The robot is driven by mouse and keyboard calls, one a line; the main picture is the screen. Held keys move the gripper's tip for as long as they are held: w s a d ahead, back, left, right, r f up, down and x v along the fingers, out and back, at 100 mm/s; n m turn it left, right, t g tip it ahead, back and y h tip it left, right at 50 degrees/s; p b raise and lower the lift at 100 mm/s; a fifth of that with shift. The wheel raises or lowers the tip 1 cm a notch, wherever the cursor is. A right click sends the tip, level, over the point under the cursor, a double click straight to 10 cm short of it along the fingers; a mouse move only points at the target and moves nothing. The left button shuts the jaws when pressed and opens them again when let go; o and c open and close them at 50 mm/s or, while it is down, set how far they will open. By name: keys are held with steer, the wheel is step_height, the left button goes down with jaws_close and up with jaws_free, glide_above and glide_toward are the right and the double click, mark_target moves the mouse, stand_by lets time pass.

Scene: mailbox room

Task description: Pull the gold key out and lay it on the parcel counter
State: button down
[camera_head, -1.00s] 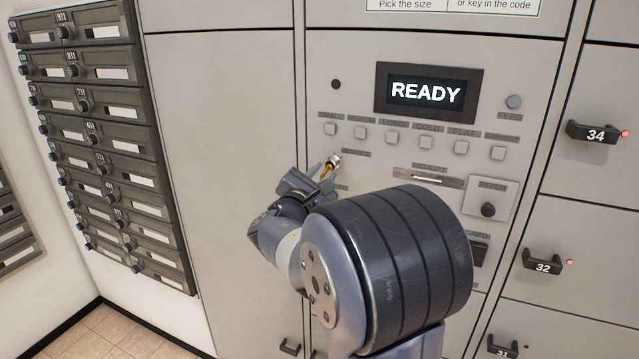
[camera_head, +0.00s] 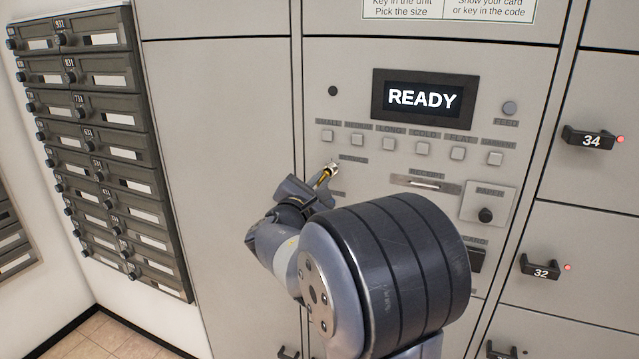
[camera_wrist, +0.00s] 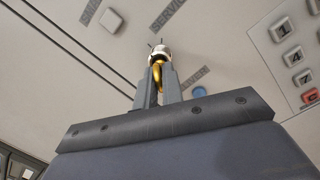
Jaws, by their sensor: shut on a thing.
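The gold key (camera_head: 324,178) is between the fingers of my gripper (camera_head: 318,186), in front of the locker control panel. It also shows gold in the wrist view (camera_wrist: 158,75), where my gripper (camera_wrist: 159,88) is shut on it. A silvery round lock (camera_wrist: 159,53) is at the key's far end in the wrist view; I cannot tell whether the key's tip is still inside it. No parcel counter can be made out in these views.
The panel has a READY screen (camera_head: 422,97), a row of square buttons (camera_head: 392,142) and a black knob (camera_head: 486,215). Locker handles 34 (camera_head: 588,139) and 32 (camera_head: 540,267) stick out at the right. Small mailboxes (camera_head: 105,150) line the left wall.

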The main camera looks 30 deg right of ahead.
steer(key=shift+s+a, duration=0.2)
steer(key=shift+a, duration=0.05)
steer(key=b+v, duration=0.1)
steer(key=v, duration=0.5)
steer(key=shift+r, duration=0.25)
stand_by(1.1)
steer(key=shift+a+f, duration=0.1)
steer(key=shift+a, duration=0.05)
stand_by(0.5)
